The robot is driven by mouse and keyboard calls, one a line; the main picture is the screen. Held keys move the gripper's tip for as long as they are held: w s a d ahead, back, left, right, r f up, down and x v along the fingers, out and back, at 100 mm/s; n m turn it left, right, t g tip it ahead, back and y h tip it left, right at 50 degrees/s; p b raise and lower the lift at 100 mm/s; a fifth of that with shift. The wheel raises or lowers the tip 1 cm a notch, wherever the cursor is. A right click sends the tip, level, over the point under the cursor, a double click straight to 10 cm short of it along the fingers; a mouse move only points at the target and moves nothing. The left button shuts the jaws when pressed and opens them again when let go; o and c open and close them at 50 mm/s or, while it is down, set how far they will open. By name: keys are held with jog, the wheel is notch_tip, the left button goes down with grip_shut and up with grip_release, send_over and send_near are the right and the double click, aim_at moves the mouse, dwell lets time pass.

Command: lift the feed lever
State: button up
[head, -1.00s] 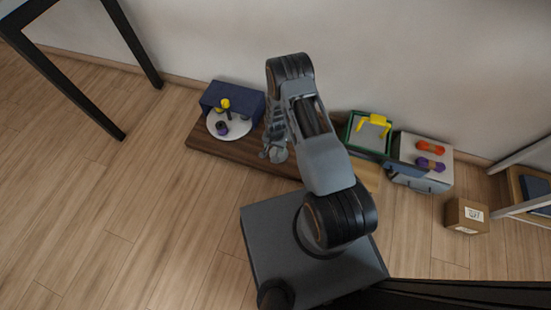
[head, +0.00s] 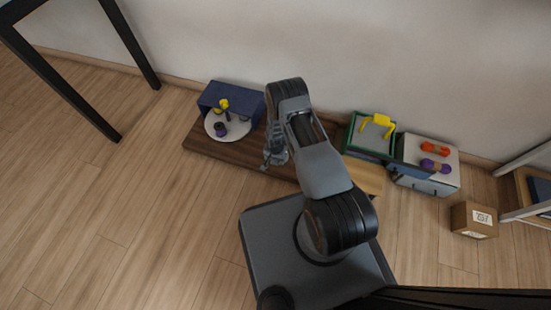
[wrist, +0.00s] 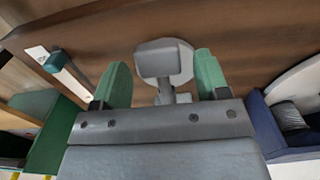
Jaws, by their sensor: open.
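My gripper (wrist: 161,64) is open in the wrist view, its two green fingers apart. A grey block on a short stem (wrist: 158,60), which may be the feed lever, stands between the fingers, with no clear contact. A pale round patch shows behind it. In the head view my gripper (head: 274,157) is low over the brown wooden board (head: 217,149); the fingers and the grey piece are too small to tell apart there.
A navy box (head: 236,98) and a white disc (head: 213,122) with small spools stand left of my gripper. A cardboard box (head: 472,219) stands farther right. The floor in front is clear.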

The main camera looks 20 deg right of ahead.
grip_shut()
dwell(0.5)
jog(key=shift+r, duration=0.15)
